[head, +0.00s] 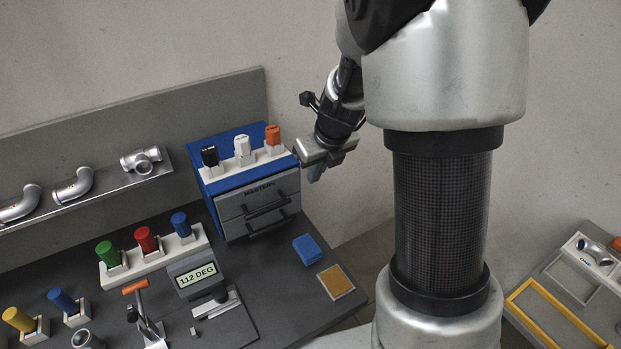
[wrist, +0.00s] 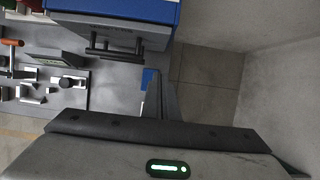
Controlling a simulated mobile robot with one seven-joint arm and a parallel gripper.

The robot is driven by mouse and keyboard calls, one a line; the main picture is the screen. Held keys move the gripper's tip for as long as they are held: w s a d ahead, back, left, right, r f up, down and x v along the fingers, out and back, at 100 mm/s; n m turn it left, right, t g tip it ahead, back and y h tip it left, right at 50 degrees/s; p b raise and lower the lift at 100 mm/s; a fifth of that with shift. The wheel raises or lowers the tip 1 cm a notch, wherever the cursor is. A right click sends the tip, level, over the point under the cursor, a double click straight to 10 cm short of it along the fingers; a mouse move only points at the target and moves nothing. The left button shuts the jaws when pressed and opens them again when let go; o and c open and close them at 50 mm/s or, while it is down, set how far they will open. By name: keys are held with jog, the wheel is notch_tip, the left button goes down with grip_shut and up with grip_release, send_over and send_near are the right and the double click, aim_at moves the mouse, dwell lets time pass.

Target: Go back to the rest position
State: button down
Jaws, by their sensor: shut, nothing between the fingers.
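My gripper (head: 316,172) shows in the head view to the right of the blue and grey drawer cabinet (head: 257,206), above the floor gap by the wall. It is shut and holds nothing. In the wrist view its shut fingers (wrist: 158,92) point over the edge of the bench, with the cabinet (wrist: 112,26) at the upper left. The gripper looks apart from the cabinet, though the gap is small in the head view.
The cabinet bears black, white and orange capped items (head: 243,148). A digital gauge reading "112 DEG" (head: 195,275), a blue block (head: 307,249) and an orange-brown pad (head: 336,281) sit on the bench. A shelf (head: 110,184) holds pipe castings. Another station (head: 570,290) stands at the right.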

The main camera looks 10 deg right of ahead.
jog(key=s+a+r+n, duration=0.3)
jog(key=s+r+n, duration=0.8)
jog(key=r+n, duration=0.3)
jog(key=s+d+r+n+t+h, duration=0.1)
jog(key=s+r+n, duration=0.2)
jog(key=s+n, duration=0.9)
jog(key=shift+s+n, duration=0.4)
jog(key=shift+n, duration=2.9)
jog(key=shift+r, duration=0.1)
